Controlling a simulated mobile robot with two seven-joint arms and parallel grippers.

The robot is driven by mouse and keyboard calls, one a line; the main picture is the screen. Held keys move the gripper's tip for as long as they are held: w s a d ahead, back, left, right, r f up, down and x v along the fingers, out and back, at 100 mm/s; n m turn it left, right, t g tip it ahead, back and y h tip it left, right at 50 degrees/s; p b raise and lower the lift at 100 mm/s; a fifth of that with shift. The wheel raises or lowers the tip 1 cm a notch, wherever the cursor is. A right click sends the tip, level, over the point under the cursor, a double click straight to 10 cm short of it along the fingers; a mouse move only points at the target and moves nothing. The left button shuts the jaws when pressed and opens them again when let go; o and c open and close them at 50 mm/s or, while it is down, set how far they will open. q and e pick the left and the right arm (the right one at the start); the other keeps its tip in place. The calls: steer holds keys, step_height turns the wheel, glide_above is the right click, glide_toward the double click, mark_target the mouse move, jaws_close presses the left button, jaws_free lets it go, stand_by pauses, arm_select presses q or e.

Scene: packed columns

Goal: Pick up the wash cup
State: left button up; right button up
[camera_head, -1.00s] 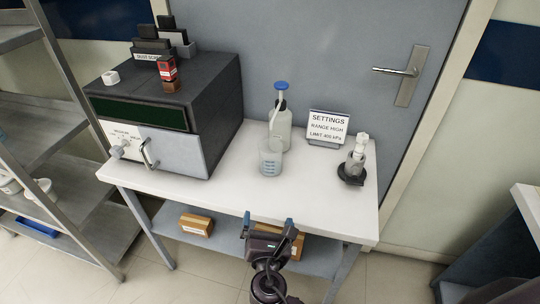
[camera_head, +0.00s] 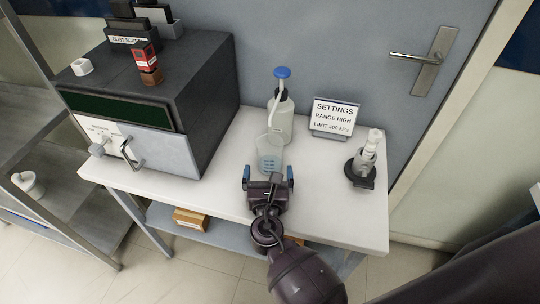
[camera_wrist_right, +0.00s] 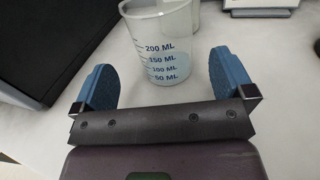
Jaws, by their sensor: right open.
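The wash cup, a clear beaker with blue volume marks (camera_head: 269,154), stands upright on the white table (camera_head: 330,225), in front of a wash bottle with a blue top (camera_head: 281,118). My right gripper (camera_head: 268,178) is open, with its blue fingertips just short of the cup. In the right wrist view the cup (camera_wrist_right: 160,45) stands ahead of the gap between the blue fingers (camera_wrist_right: 162,82), and nothing is held. The cup's lower front is partly hidden by the gripper in the head view. My left gripper is not in view.
A dark box-shaped machine (camera_head: 190,90) with a handle stands to the left. A settings sign (camera_head: 334,116) and a small device on a black base (camera_head: 365,165) stand to the right. The table is clear between the cup and that device.

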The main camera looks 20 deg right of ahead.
mark_target(270, 163)
steer(key=shift+x, duration=3.1)
steer(key=shift+d+r, duration=0.1)
steer(key=shift+d, duration=0.1)
steer(key=shift+s, duration=0.1)
steer(key=shift+c, duration=0.5)
steer(key=c, duration=0.9)
